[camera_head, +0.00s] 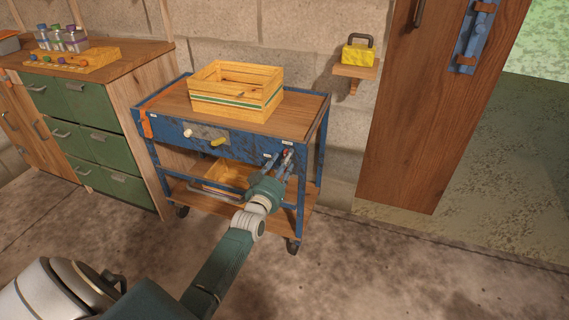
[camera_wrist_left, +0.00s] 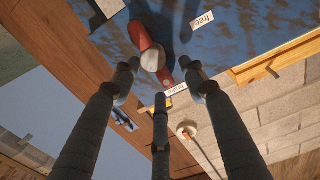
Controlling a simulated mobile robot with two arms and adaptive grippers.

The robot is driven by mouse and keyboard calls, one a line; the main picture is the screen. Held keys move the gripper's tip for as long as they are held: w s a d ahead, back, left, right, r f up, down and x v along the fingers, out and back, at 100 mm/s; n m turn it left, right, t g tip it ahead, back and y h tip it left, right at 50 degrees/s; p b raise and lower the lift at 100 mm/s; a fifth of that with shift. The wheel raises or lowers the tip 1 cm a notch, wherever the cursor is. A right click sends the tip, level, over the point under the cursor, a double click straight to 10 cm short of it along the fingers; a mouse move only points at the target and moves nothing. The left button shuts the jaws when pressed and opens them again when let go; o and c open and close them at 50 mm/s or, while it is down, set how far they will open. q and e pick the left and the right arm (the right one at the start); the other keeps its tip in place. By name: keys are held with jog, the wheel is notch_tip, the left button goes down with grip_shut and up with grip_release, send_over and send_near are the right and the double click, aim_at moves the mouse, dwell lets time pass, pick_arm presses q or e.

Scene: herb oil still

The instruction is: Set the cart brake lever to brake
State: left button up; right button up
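The blue cart (camera_head: 235,150) stands against the wall, with a wooden top. On the right of its front panel is a small red lever (camera_head: 287,153), mostly hidden by my gripper. In the left wrist view the red lever (camera_wrist_left: 140,36) has a pale round end (camera_wrist_left: 152,59). A "free" label (camera_wrist_left: 203,20) and a second label (camera_wrist_left: 176,89), apparently "brake", are near it. My left gripper (camera_head: 278,160) is at the panel; in the left wrist view its fingers (camera_wrist_left: 158,82) are spread, with the lever end between the upper two. Contact and the lever's setting are unclear. My right gripper is out of view.
A yellow crate (camera_head: 235,92) stands on the cart. The panel has a pale knob (camera_head: 188,133) and a yellow handle (camera_head: 218,142). A green-drawered cabinet (camera_head: 90,130) is to the left, a wooden door (camera_head: 425,110) to the right. The floor in front is clear.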

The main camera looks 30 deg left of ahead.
pick_arm(q)
jog(key=shift+s+f, duration=0.1)
jog(key=shift+f, duration=0.1)
jog(key=v, duration=1.1)
jog(key=shift+s, duration=0.4)
